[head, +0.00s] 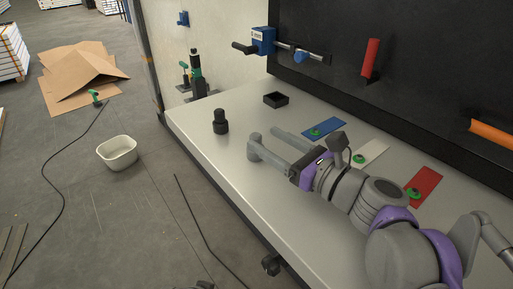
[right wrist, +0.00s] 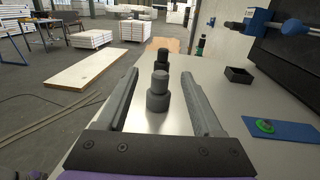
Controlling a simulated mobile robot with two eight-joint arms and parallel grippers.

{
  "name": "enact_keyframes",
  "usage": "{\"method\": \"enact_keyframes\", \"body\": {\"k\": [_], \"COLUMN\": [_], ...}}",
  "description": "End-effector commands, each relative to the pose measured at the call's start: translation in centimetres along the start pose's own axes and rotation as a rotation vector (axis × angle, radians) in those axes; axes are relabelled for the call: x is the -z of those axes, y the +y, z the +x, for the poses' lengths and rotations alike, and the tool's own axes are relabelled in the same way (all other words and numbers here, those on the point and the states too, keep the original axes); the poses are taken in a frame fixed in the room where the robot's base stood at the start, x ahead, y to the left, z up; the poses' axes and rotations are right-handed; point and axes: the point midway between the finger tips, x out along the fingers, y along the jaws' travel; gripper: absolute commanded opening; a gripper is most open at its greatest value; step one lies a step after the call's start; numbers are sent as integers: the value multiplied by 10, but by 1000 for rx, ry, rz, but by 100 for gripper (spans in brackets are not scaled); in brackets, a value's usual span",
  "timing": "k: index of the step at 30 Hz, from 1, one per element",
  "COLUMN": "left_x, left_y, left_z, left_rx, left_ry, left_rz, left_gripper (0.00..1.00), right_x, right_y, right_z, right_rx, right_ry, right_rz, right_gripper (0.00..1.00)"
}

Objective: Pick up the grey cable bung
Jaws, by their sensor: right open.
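The grey cable bung (head: 254,138) stands upright on the pale bench top, a stepped cylinder with a narrower top. In the head view it is at the tip of my right gripper's nearer finger, which partly hides it. My right gripper (head: 263,143) is open, with its fingers pointing left over the bench. In the right wrist view the bung (right wrist: 159,94) shows between the two fingers (right wrist: 159,75), towards their tips, with a gap on each side. I cannot tell how far it is inside the jaws.
A similar black bung (head: 220,123) stands beyond the grey one, near the bench's left edge. A small black open box (head: 276,100) lies at the back. Blue (head: 324,127), white (head: 372,152) and red (head: 424,187) plates with green pieces lie along the dark panel (head: 400,80).

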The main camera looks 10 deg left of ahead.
Motion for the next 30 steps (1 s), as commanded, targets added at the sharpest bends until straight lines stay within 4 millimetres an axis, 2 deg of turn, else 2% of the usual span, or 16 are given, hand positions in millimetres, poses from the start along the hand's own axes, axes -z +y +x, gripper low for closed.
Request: {"method": "enact_keyframes", "body": {"k": [1, 4, 11, 21, 30], "left_x": [-1, -2, -1, -2, -2], "left_y": [0, 0, 0, 0, 0], "left_z": [2, 4, 3, 3, 3], "left_rx": [0, 0, 0, 0, 0], "left_ry": [-1, -1, -1, -1, -1], "left_rz": [0, 0, 0, 0, 0], "left_gripper": [50, 50, 50, 50, 50], "right_x": [11, 25, 23, 23, 23], "right_y": [0, 0, 0, 0, 0], "right_z": [0, 0, 18, 69, 75], "right_rx": [0, 0, -2, -2, 0], "right_ry": [0, 1, 0, 1, 1], "right_rz": [0, -1, -2, -2, -3], "right_gripper": [68, 68, 68, 68, 68]}}
